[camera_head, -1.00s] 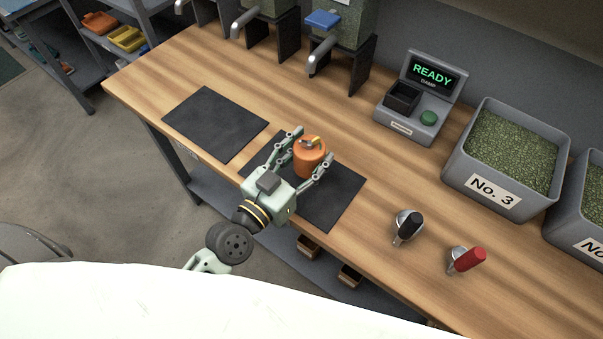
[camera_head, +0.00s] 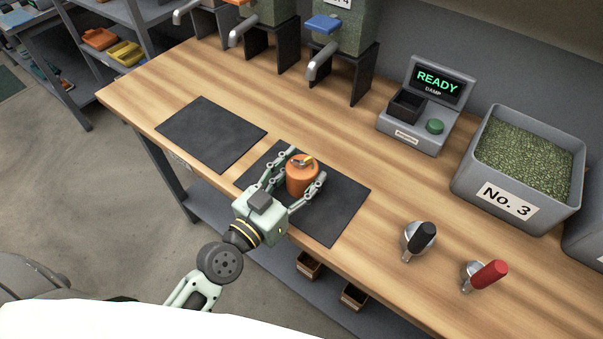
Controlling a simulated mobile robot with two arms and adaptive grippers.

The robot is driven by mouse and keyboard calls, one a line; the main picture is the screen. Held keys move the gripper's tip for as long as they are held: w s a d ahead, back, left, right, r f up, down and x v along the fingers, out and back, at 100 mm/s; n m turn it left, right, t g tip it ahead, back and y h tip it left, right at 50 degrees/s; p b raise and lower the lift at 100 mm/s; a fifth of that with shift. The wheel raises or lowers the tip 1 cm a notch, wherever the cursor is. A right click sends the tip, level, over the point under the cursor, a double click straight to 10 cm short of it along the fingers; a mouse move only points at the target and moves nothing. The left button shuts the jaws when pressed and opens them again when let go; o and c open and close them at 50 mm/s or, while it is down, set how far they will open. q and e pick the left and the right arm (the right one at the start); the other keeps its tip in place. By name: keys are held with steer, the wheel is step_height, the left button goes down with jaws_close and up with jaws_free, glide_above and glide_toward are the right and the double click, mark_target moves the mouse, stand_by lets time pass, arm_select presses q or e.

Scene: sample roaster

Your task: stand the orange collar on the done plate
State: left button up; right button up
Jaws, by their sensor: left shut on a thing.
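The orange collar (camera_head: 301,181) shows as a squat orange cylinder with a metal and yellow piece on top. It is upright between the fingers of my left gripper (camera_head: 307,170), which is shut on it. Both are over the right-hand dark mat (camera_head: 333,218); I cannot tell whether the collar touches it. A second dark mat (camera_head: 211,134) lies bare to the left. No label shows which one is the done plate. My right gripper is not in view.
A tool with a black handle (camera_head: 420,237) and one with a red handle (camera_head: 486,276) lie to the right. Behind are a READY display unit (camera_head: 437,84), a grey No. 3 bin (camera_head: 510,205) and dispensers with spouts (camera_head: 325,55). Wood between the mats and dispensers is clear.

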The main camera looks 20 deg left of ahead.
arm_select(q)
steer(key=o, duration=1.7)
steer(key=shift+f, duration=0.1)
